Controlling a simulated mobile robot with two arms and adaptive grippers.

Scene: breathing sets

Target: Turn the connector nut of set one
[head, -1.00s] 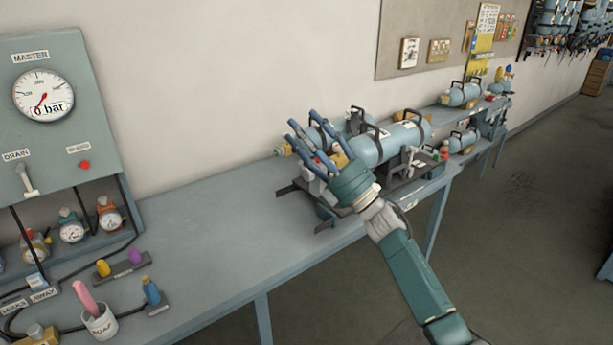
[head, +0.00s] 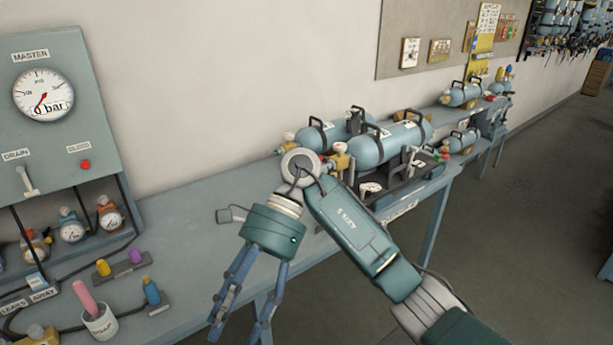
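Two light-blue cylinders with black handles lie on the bench, a near one (head: 385,147) and a far one (head: 325,134). No readable label tells which is set one. A brass-coloured fitting (head: 341,162) shows at the left end of the near cylinder. I cannot make out the connector nut itself, and my arm hides part of that area. My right gripper (head: 237,328) points down in front of the bench's front edge, left of the cylinders. Its fingers are spread apart and nothing shows between them. My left gripper is not in view.
The bench top (head: 205,220) is bare between the cylinders and the left-hand fittings. A panel with a gauge (head: 43,95) reading 0 bar stands at left. A white cup (head: 101,322), a blue bottle (head: 151,290) and yellow and purple pieces sit near it.

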